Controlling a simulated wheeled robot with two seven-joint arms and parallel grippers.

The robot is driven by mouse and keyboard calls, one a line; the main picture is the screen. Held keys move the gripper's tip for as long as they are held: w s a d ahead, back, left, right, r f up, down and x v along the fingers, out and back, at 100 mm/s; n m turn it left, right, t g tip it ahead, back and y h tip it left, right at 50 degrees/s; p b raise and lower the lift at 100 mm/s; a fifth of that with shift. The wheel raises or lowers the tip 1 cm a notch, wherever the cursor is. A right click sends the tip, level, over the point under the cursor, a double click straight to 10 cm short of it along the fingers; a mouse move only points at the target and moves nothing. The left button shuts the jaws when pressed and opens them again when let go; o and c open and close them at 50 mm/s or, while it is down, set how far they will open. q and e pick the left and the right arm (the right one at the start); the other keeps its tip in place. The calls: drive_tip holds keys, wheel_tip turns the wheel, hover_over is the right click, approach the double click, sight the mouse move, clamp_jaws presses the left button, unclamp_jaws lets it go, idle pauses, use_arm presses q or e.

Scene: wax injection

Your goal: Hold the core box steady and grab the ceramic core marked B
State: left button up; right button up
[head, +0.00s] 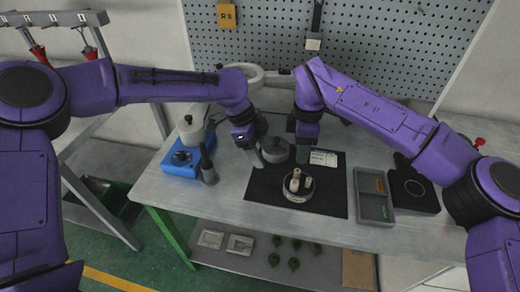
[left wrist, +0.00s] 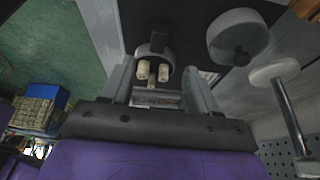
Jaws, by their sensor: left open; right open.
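The core box (head: 298,196) is a small round container on the black mat (head: 325,205). Several pale ceramic cores (head: 295,180) stand up in it; no letter on them is legible. In the left wrist view the core box (left wrist: 147,50) and the cores (left wrist: 163,73) show beyond my fingers. My left gripper (head: 258,158) is open and empty, up and left of the box and apart from it. My right gripper (head: 303,152) is open above and behind the box, with its fingertips hard to make out.
A round grey lid-like disc (head: 275,150) lies behind the box, between my grippers. A white label card (head: 323,158) is on the mat. A grey tray (head: 374,207) and a black device (head: 412,190) stand at right. A blue machine (head: 180,162) and a dark cup (head: 208,172) stand at left.

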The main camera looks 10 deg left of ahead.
sight(275, 179)
use_arm(q)
drive_tip(key=x, duration=1)
drive_tip(key=shift+d, duration=0.15)
clamp_jaws()
